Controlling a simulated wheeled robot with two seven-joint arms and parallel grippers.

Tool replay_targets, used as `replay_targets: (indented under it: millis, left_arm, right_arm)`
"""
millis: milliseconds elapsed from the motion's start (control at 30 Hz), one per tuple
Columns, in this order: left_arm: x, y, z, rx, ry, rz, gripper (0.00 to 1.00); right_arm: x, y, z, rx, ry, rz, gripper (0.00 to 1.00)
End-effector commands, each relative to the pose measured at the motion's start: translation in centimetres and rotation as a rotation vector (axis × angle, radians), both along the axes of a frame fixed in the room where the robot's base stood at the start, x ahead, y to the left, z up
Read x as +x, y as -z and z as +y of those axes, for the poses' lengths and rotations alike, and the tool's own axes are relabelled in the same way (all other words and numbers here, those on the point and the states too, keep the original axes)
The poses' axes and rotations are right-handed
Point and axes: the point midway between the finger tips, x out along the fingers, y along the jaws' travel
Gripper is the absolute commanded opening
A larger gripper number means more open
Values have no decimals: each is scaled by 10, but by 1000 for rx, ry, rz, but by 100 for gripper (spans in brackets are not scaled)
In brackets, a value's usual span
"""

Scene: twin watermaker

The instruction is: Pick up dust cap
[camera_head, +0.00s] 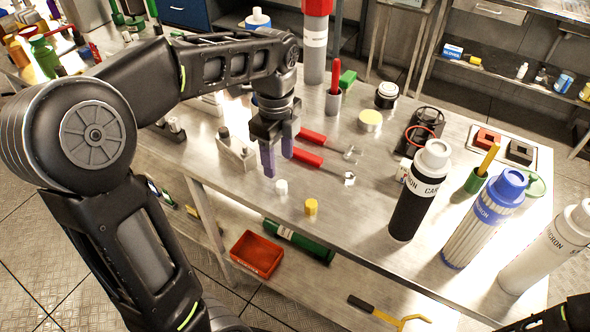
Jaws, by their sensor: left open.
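Two small caps stand on the metal table near its front edge: a white one (281,187) and a yellow one (311,206). I cannot tell for sure which is the dust cap. My left gripper (278,157) points down with its purple fingers apart and nothing between them. It is above the table, slightly behind the white cap in the picture and apart from it. A dark part of my right arm shows at the bottom right corner, but its gripper does not show.
Two red-handled wrenches (310,158) lie just right of my left gripper. A metal block (237,152) stands to its left. A black carbon cartridge (418,192), a blue-capped filter (483,220) and a white cartridge (548,248) stand at right. A red bin (257,254) sits on the lower shelf.

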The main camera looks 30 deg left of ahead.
Motion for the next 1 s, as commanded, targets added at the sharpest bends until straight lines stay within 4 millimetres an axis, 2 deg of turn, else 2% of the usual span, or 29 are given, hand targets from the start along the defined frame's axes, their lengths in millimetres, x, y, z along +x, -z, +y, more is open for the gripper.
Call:
replay_targets:
  millis: [400,700,1000]
  left_arm:
    - [0,1,0,0,-1,0,50]
    - [0,26,0,0,-1,1,50]
    - [0,28,0,0,-1,1,50]
  right_arm:
    - [-1,0,0,0,-1,2,63]
    - [-1,-1,0,0,0,1,63]
    - [-1,-1,0,0,0,1,63]
